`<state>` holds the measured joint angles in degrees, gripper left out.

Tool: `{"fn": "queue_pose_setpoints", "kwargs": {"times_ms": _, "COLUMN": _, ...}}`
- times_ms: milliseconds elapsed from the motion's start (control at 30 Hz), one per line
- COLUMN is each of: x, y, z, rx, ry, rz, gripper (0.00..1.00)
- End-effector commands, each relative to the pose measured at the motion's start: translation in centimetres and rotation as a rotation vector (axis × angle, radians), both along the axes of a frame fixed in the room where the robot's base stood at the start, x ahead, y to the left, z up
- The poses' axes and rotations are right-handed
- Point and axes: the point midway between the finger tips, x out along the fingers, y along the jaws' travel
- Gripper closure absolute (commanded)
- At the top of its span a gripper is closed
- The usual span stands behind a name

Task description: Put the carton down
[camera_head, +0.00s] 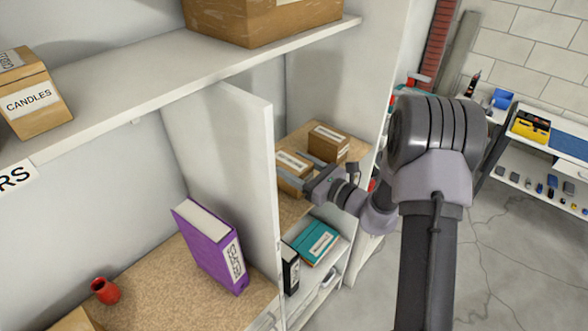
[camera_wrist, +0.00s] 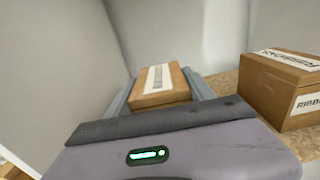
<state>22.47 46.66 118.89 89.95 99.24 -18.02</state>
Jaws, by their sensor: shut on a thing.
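A small brown carton with a white label (camera_head: 292,170) is in the right-hand shelf compartment, just behind the white divider panel. My gripper (camera_head: 303,184) reaches in from the right and is shut on it. In the wrist view the carton (camera_wrist: 158,86) sits between the two grey fingers of my gripper (camera_wrist: 160,93), label up. I cannot tell whether its underside touches the cork shelf surface (camera_head: 290,210). The lower part of the carton is hidden by my gripper in the wrist view.
A second labelled carton (camera_head: 328,142) stands close by on the right; its label in the wrist view (camera_wrist: 285,90) begins "RIBBO". The divider panel (camera_head: 258,180) rises close on the left. A teal box (camera_head: 315,242) and a black binder (camera_head: 290,268) are on the shelf below.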

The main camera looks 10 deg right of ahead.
Motion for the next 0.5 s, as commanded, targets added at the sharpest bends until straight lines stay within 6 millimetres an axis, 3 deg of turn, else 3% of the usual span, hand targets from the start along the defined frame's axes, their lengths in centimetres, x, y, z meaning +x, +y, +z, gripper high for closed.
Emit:
{"fn": "queue_pose_setpoints", "kwargs": {"times_ms": 67, "x": 0.0, "y": -0.02, "z": -1.17, "rx": 0.002, "ry": 0.001, "rz": -0.001, "gripper": 0.97}}
{"fn": "queue_pose_setpoints", "kwargs": {"times_ms": 367, "x": 0.0, "y": -0.02, "z": -1.44, "rx": 0.001, "ry": -0.001, "rz": -0.001, "gripper": 0.97}}
{"fn": "queue_pose_setpoints", "kwargs": {"times_ms": 400, "x": -0.02, "y": -0.01, "z": -1.45, "rx": 0.0, "ry": 0.0, "rz": -0.001, "gripper": 0.34}}
{"fn": "queue_pose_setpoints", "kwargs": {"times_ms": 500, "x": -0.01, "y": -0.02, "z": -1.36, "rx": 0.0, "ry": 0.0, "rz": -0.001, "gripper": 0.17}}
